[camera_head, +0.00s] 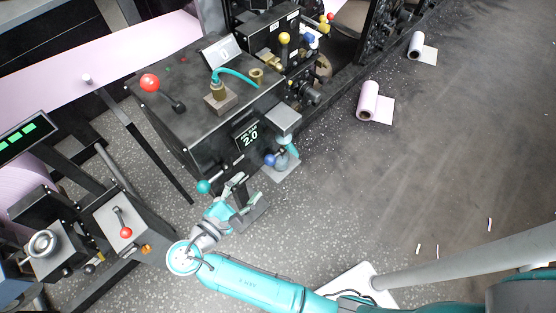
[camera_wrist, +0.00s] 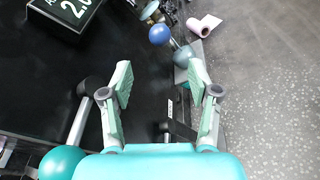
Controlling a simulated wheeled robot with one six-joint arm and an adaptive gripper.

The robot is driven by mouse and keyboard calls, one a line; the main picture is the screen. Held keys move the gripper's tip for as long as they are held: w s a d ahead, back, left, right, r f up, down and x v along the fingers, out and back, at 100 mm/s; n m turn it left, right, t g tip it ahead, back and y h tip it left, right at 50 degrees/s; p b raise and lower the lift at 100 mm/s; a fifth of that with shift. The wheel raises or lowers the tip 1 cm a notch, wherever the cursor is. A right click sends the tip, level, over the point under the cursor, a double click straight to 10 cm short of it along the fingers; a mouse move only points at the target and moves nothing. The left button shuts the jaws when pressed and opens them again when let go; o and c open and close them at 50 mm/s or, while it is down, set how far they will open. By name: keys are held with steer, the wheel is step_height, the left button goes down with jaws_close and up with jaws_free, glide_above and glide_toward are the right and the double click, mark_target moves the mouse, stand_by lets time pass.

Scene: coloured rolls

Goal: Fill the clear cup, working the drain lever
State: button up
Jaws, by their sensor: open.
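A bluish, see-through shape that looks like the clear cup (camera_head: 284,161) stands on a small pale ledge under the grey block at the machine's right front. Its fill is too small to tell. A lever with a blue ball (camera_head: 269,159) is beside it and also shows in the wrist view (camera_wrist: 160,34). A second lever with a teal ball (camera_head: 204,187) shows large at lower left in the wrist view (camera_wrist: 62,163). I cannot tell which is the drain lever. My gripper (camera_head: 240,190) is open and empty between the two levers, with its fingers apart in the wrist view (camera_wrist: 160,88).
The black machine (camera_head: 190,85) with a "2.0" display (camera_head: 247,136) stands close to my gripper. A red-knobbed lever box (camera_head: 124,222) is at left. Pink roll (camera_head: 368,112) and white roll (camera_head: 416,47) lie on the floor, which is mostly clear at right.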

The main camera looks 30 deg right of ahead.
mark_target(270, 160)
steer(key=w+d+m, duration=0.2)
steer(key=d+m, duration=0.1)
steer(key=m, duration=0.6)
steer(key=w+d+f+m+t, duration=0.1)
steer(key=d+m, duration=0.2)
steer(key=m, duration=0.5)
steer(key=w+d+f+m+h, duration=0.1)
steer(key=d+m, duration=0.3)
steer(key=m, duration=0.5)
steer(key=shift+w+m, duration=0.3)
steer(key=shift+w, duration=0.5)
